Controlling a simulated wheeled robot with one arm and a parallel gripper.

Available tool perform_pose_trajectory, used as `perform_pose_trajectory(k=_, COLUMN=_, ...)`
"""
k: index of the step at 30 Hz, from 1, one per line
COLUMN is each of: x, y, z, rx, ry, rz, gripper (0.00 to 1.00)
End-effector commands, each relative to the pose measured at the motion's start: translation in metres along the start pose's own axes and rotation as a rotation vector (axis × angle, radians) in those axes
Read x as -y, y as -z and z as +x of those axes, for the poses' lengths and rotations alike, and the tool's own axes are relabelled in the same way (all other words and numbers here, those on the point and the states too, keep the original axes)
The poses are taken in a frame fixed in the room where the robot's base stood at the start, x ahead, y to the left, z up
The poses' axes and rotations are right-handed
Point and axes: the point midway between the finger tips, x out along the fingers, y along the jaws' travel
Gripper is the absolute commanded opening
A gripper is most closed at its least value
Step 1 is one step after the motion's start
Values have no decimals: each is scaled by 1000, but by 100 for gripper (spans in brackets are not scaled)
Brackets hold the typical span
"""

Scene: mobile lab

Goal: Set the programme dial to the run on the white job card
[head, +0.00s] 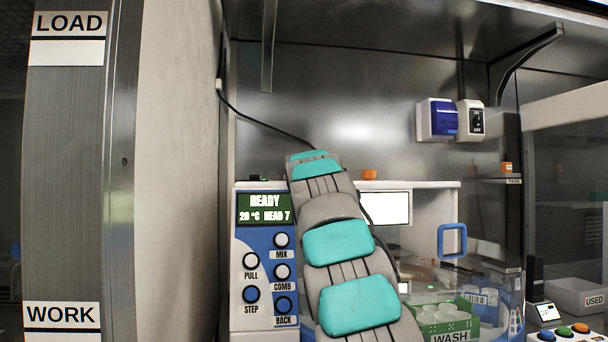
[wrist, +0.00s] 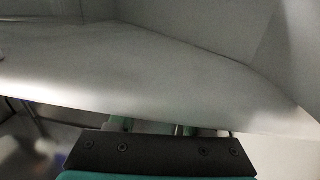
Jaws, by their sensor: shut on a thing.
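My arm crosses the front of the white and blue machine (head: 240,312) in the head view, and its far end reaches the machine's top edge. My gripper (wrist: 153,130) shows at the bottom of the wrist view, its fingers running under a broad pale surface (wrist: 110,75). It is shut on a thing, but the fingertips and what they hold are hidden. The machine's green display (head: 264,208) reads READY, 20 °C, HEAD 7. I cannot make out a programme dial; my arm hides part of the panel. A blank white rectangle (head: 385,207) shows right of my arm; I cannot tell if it is the job card.
A green WASH rack (head: 447,328) stands behind a clear cover with a blue handle (head: 452,241). A steel post (head: 68,190) stands left. A blue and white wall unit (head: 438,119) hangs behind.

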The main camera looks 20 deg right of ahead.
Motion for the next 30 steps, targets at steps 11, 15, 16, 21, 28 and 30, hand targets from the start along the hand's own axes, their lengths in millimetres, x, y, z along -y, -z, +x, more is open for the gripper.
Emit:
perform_pose_trajectory(k=11, x=0, y=0, z=0, rx=0, ry=-114, rz=0, gripper=0)
perform_pose_trajectory(k=15, x=1, y=1, z=0, rx=-3, ry=-141, rz=0, gripper=0)
perform_pose_trajectory(k=16, x=1, y=1, z=0, rx=-2, ry=-147, rz=1, gripper=0)
perform_pose_trajectory(k=21, x=1, y=0, z=1, rx=0, ry=-169, rz=0, gripper=0)
perform_pose_trajectory(k=28, x=1, y=0, z=0, rx=0, ry=-186, rz=0, gripper=0)
perform_pose_trajectory(k=30, x=1, y=0, z=0, rx=1, ry=-189, rz=0, gripper=0)
